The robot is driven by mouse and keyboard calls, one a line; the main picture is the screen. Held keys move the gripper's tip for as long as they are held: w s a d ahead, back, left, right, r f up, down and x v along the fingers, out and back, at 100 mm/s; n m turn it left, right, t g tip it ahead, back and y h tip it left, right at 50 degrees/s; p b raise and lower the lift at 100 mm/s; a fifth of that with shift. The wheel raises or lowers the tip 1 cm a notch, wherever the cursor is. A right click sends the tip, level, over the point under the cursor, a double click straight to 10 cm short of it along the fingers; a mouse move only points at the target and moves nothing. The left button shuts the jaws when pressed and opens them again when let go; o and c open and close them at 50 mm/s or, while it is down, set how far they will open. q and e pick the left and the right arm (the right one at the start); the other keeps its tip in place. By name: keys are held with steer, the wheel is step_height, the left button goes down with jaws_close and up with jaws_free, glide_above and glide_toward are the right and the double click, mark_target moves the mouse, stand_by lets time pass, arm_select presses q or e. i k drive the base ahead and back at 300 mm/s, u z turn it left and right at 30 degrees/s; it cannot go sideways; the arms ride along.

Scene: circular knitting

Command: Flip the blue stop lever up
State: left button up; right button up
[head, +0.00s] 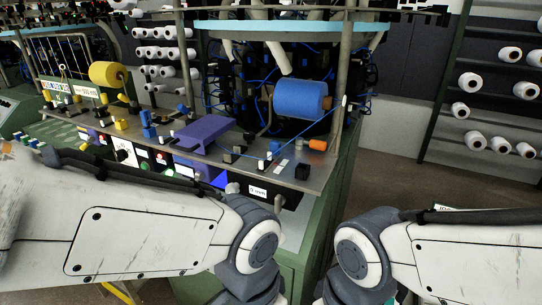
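A knitting machine's grey worktop (240,163) carries small blue parts. One blue piece (147,118) stands left of a larger purple-blue block (203,132), and another blue piece (183,109) sits behind it. I cannot tell which of these, if any, is the blue stop lever, or its position. My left arm crosses the lower left and hides part of the machine's front panel. My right arm comes in from the lower right. Both arms bend down out of the picture, and neither gripper shows.
A blue yarn cone (299,99) and a yellow cone (108,74) sit on the machine. The floor (400,170) at right is clear before a rack of white cones (474,141).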

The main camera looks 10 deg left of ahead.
mark_target(181, 107)
steer(key=u, duration=1.1)
steer(key=i, duration=0.35)
steer(key=z, duration=1.05)
